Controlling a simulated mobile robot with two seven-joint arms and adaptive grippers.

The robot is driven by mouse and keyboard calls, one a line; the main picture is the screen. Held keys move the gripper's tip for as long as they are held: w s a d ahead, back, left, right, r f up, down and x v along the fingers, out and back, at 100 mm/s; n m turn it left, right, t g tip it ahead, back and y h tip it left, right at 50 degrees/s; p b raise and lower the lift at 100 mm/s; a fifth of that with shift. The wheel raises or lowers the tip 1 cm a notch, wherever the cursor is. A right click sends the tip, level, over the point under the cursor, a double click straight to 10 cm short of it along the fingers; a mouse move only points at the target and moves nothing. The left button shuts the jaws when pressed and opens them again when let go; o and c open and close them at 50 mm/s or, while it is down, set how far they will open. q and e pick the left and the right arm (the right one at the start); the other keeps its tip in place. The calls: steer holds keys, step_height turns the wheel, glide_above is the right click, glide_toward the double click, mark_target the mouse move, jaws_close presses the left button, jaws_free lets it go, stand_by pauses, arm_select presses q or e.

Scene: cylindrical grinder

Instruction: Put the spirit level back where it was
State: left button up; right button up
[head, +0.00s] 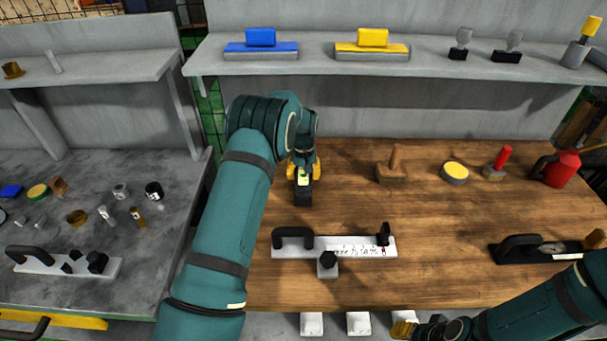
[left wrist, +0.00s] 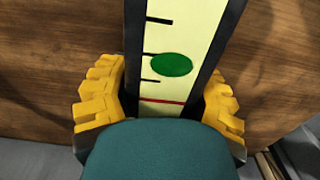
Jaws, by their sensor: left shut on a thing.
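The spirit level (head: 303,187) is a dark-framed bar with a pale yellow-green face, over the wooden table's left part. My left gripper (head: 303,168) is shut on it and hides part of it. In the left wrist view, the level (left wrist: 172,35) shows black edges, black marks, a green oval and a red line between the yellow fingers of my left gripper (left wrist: 163,100). I cannot tell whether the level touches the table. My right gripper (head: 404,329) is low at the table's front edge, away from the level; its jaw opening is unclear.
The wooden table (head: 430,220) holds a white ruled plate with black handles (head: 335,248), a wooden stamp-like block (head: 391,172), a yellow disc (head: 454,172), a red can (head: 560,168) and a black-handled tool (head: 530,252). A grey shelf (head: 300,70) runs behind. The table's centre is clear.

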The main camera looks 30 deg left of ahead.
arm_select(q)
steer(key=shift+f, duration=0.35)
steer(key=o, duration=1.4)
steer(key=shift+f, duration=0.1)
